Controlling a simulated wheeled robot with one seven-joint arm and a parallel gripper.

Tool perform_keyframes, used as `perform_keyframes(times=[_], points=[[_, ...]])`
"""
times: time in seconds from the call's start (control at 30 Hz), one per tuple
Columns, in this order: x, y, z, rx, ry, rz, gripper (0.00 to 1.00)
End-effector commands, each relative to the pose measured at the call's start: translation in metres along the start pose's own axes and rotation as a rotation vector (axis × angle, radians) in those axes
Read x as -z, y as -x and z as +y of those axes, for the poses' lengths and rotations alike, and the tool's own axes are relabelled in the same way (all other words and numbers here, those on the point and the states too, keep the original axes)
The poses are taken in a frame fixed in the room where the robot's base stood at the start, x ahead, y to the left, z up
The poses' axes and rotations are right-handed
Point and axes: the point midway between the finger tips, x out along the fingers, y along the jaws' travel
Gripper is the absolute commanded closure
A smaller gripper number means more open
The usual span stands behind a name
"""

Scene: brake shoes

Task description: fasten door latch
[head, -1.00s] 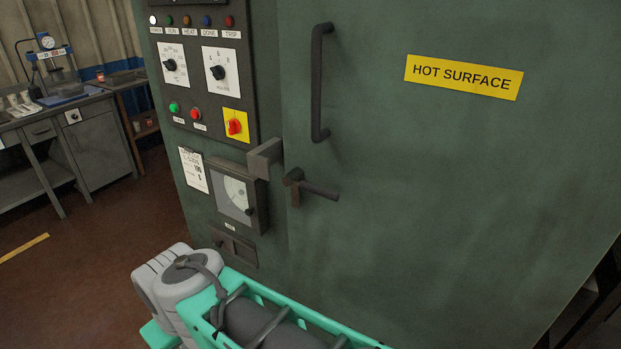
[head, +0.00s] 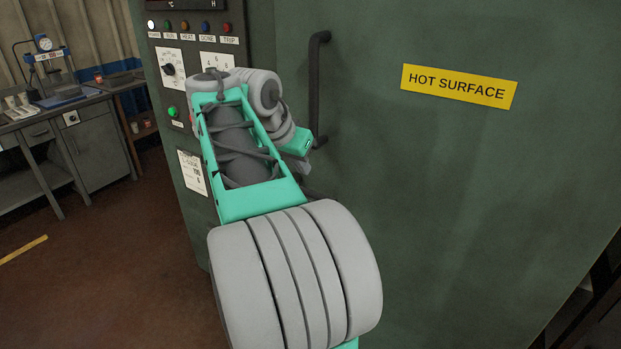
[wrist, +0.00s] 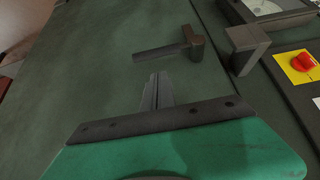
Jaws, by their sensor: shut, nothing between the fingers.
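The door latch (wrist: 192,44) is a dark block on the green door (wrist: 100,50), with a bar-shaped lever (wrist: 158,52) pointing left in the wrist view, away from the door's edge. The dark keeper block (wrist: 246,46) sits on the cabinet frame to the right, with a gap between it and the latch. My gripper (wrist: 157,76) is shut and empty, its fingertips just below the lever in the picture; contact cannot be told. In the head view my gripper (head: 304,166) is in front of the latch area, and my arm hides most of the latch and keeper.
A vertical pull handle (head: 315,85) stands on the door just above my gripper. A yellow hot surface sign (head: 458,86) is farther right. The control panel's red switch (wrist: 303,62) lies beyond the keeper. The door's right part is clear. A workbench (head: 60,120) stands far left.

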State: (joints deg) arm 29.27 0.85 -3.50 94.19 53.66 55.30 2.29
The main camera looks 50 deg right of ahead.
Motion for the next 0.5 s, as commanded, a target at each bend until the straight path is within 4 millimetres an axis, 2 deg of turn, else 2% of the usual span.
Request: perform_keyframes(times=[0.4, 0.5], points=[[-0.002, -0.077, 0.001, -0.004, 0.001, -0.004, 1.00], [-0.001, -0.088, 0.000, -0.002, 0.002, -0.002, 1.00]])
